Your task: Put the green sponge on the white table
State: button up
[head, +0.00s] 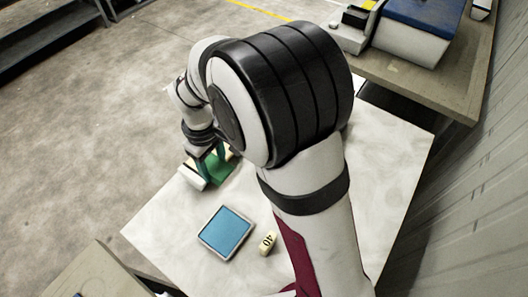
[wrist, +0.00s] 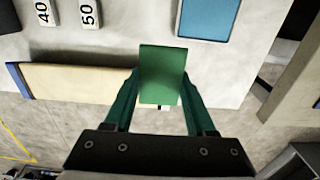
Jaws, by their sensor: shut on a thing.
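The green sponge (wrist: 162,66) is a small block between the two dark green fingers of my gripper (wrist: 160,82) in the wrist view. The fingers press on its two sides. In the head view my gripper (head: 211,160) is at the table's far left edge, with green showing at its tip; sponge and fingers are hard to tell apart there. The white table (head: 165,226) has a pale marbled top, which also shows in the wrist view (wrist: 125,42). Whether the sponge touches the tabletop cannot be told.
A beige bar (wrist: 75,82) with a blue end lies along the table edge by my gripper. A blue pad in a pale frame (head: 226,232) and a block marked 40 (head: 268,242) lie on the table. A block marked 50 (wrist: 89,14) shows too. The front left tabletop is clear.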

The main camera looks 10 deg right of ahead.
send_over(181, 205)
notch_tip(181, 205, down, 7)
jog(key=shift+f, duration=0.1)
notch_tip(181, 205, down, 3)
jog(key=shift+f, duration=0.4)
jog(key=shift+f, duration=0.15)
jog(key=o, duration=1.2)
